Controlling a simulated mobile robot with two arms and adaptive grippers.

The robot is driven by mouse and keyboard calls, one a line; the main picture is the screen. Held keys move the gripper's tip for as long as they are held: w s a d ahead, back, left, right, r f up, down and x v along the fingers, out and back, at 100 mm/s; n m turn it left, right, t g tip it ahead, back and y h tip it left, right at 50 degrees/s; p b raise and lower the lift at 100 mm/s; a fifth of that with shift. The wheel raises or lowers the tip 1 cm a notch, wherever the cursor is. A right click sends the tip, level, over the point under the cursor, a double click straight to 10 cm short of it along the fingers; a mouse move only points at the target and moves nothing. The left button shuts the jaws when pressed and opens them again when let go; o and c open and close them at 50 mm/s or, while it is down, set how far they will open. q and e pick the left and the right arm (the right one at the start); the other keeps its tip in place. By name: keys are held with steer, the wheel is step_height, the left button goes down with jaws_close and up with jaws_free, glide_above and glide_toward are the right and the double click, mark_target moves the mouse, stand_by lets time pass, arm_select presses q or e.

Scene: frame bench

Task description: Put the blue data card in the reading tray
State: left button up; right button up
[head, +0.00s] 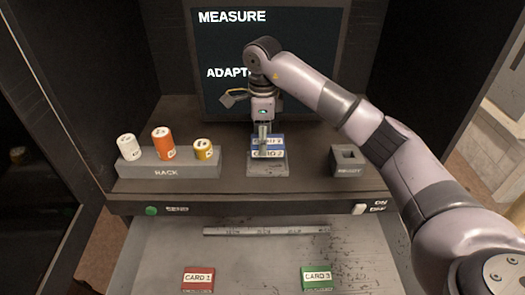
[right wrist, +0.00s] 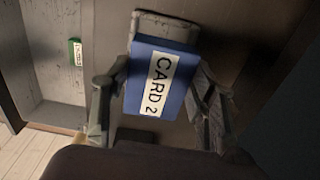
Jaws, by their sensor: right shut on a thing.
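The blue data card, labelled CARD 2, is held in my right gripper (head: 265,140) in the head view. The card (head: 279,143) is at the small grey reading tray (head: 267,170) in the middle of the bench. In the right wrist view the card (right wrist: 148,80) lies between the two fingers, with a grey piece of the tray (right wrist: 165,24) showing past its far end. Whether the card rests on the tray or is just above it, I cannot tell. My left gripper is not in view.
A grey rack (head: 168,166) with white, orange and yellow cylinders stands left. A grey socket block (head: 348,160) stands right. A dark screen (head: 225,45) is behind. Red card 1 (head: 198,278) and green card 3 (head: 316,278) lie on the lower front surface.

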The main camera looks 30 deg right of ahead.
mark_target(263, 165)
step_height(263, 165, down, 5)
steer(key=shift+f+p, duration=0.1)
steer(key=shift+p, duration=0.55)
steer(key=shift+f, duration=0.1)
steer(key=shift+f+b, duration=0.25)
steer(key=shift+b, duration=0.05)
steer(key=o, duration=0.9)
steer(key=shift+s, duration=0.15)
steer(key=shift+c, duration=0.2)
steer(key=o, duration=0.3)
steer(key=shift+f, duration=0.1)
steer(key=shift+o, duration=0.2)
